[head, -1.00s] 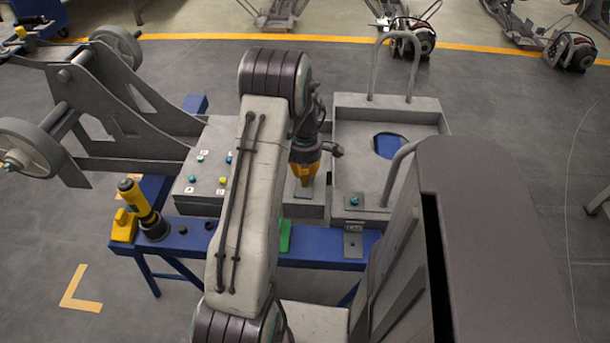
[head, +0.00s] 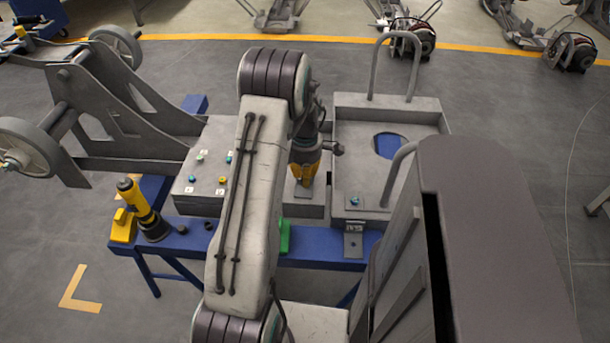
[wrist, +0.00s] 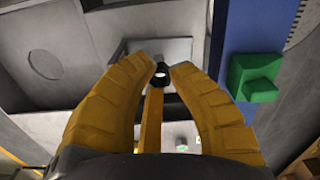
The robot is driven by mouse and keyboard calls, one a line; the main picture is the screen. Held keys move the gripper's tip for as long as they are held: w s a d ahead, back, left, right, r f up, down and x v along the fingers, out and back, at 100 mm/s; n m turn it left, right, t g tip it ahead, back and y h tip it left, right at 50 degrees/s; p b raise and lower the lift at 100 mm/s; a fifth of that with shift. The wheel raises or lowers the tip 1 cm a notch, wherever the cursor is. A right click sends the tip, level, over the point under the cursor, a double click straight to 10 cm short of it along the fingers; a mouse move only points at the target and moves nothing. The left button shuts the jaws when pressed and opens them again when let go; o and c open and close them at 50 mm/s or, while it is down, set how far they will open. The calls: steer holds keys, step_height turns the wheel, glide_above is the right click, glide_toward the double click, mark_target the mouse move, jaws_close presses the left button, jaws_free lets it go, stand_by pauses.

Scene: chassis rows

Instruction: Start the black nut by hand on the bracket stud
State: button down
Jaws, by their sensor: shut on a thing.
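My gripper (wrist: 161,72) has its yellow fingers closed at the tips on a small black nut (wrist: 160,80) in the wrist view. A bright spot shows in the middle of the nut; I cannot tell whether this is the stud's end or light through the hole. Behind the nut lies a flat grey bracket plate (wrist: 178,50). In the head view my gripper (head: 304,178) points down over this bracket plate (head: 303,193). The nut is hidden there. I see no clear gap or contact between nut and stud.
A yellow-and-black tool (head: 146,210) stands on the blue bench frame (head: 190,242) at left, near small black pieces (head: 182,229). A green block (head: 285,236) is in front of my gripper. A tray-like chassis section (head: 355,150) with upright handles stands to the right.

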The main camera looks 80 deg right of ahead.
steer(key=shift+f+b, duration=0.9)
steer(key=shift+f, duration=0.25)
stand_by(0.9)
stand_by(0.5)
steer(key=m, duration=0.7)
steer(key=shift+b, duration=0.35)
steer(key=c, duration=1.1)
jaws_free()
steer(key=n, duration=0.7)
steer(key=shift+c, duration=0.5)
